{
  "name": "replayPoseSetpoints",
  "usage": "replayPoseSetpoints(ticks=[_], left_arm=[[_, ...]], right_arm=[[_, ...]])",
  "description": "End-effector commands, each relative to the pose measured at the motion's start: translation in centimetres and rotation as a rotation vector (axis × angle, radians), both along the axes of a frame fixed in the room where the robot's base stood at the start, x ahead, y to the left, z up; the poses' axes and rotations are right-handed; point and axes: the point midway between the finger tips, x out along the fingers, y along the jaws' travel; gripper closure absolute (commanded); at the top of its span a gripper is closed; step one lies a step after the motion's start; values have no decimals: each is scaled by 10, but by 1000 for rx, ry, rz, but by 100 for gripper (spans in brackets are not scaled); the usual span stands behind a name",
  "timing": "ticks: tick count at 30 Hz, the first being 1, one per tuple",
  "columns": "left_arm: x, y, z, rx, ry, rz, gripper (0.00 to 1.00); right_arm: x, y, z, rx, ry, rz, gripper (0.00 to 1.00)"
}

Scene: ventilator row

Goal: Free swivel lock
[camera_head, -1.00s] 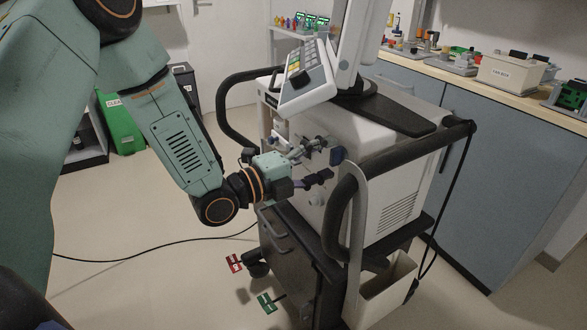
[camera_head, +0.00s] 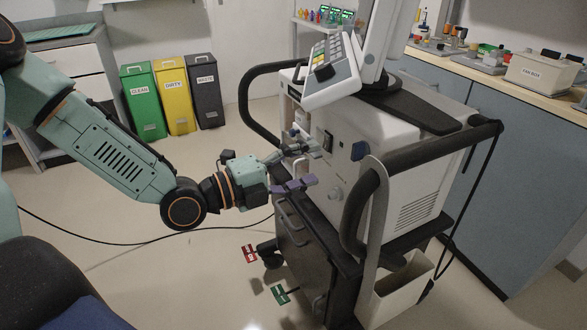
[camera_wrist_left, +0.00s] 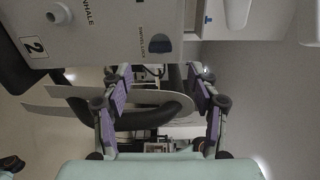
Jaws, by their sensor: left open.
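A ventilator (camera_head: 405,180) stands on a dark wheeled cart on the right of the head view. My right gripper is out of view.
A black handle (camera_head: 352,215) curves beside the panel. Red (camera_head: 249,253) and green (camera_head: 280,294) tags are low by the caster. A cable crosses the floor. Green (camera_head: 143,102), yellow and dark bins stand at the back. Open floor lies left of the cart.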

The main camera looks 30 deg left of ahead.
Motion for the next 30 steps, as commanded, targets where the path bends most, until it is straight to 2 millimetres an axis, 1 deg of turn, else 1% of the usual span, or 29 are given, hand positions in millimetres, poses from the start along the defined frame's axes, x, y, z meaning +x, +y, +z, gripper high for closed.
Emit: replayPoseSetpoints(ticks=[3,11,20,30], left_arm=[[-4,5,1,-4,0,6,40],[-13,11,1,-4,1,5,40],[-19,12,0,-1,-4,-2,40],[-20,11,0,1,-4,-5,40]], right_arm=[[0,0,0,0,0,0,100],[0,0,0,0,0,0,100],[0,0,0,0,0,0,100],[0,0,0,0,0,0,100]])
